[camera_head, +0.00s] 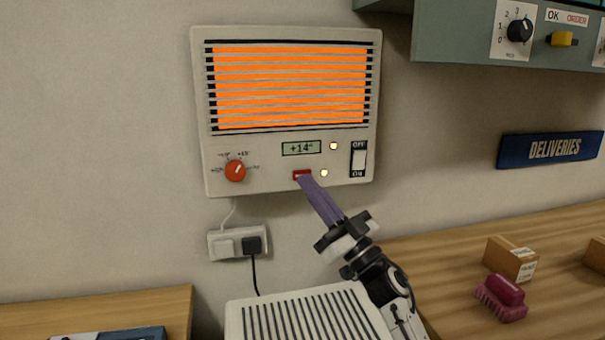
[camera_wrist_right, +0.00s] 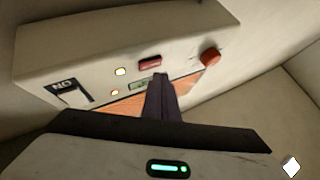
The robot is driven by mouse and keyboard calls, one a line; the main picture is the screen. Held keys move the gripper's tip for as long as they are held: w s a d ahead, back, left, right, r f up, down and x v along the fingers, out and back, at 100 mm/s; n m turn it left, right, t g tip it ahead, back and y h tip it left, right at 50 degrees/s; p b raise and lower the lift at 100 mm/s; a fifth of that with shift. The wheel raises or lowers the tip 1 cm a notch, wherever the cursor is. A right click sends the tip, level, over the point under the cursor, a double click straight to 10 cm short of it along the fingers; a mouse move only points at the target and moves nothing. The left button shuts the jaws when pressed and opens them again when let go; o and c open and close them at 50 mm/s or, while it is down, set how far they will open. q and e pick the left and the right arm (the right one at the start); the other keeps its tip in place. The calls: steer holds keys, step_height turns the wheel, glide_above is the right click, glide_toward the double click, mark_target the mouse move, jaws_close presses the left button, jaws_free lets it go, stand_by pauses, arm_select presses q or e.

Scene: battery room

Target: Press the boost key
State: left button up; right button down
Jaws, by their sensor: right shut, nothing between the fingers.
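The boost key appears to be the small red key (camera_head: 301,173) low on the front of a wall heater (camera_head: 200,110), under the "+14°" display (camera_head: 301,148). The key also shows in the right wrist view (camera_wrist_right: 150,63). My right gripper (camera_head: 305,180) is shut and empty, its purple fingers reaching up from below to the key's lower edge. In the right wrist view the fingertips (camera_wrist_right: 159,77) are very close to the key; I cannot tell whether they touch it. Two small lamps glow beside the key. My left gripper is not in view.
The heater has a red knob (camera_head: 235,171) at left and an OFF/ON rocker (camera_head: 358,161) at right. A socket with plugs (camera_head: 222,245) is below. A cardboard box (camera_head: 511,258) and a pink brush (camera_head: 502,296) are on the right bench. A panel with controls hangs upper right.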

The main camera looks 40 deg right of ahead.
steer(key=s+a+p, duration=0.1)
steer(key=s, duration=0.1)
steer(key=s+a+p, duration=0.1)
steer(key=s, duration=0.1)
steer(key=shift+s+a, duration=0.2)
stand_by(0.4)
steer(key=shift+f, duration=0.1)
stand_by(0.7)
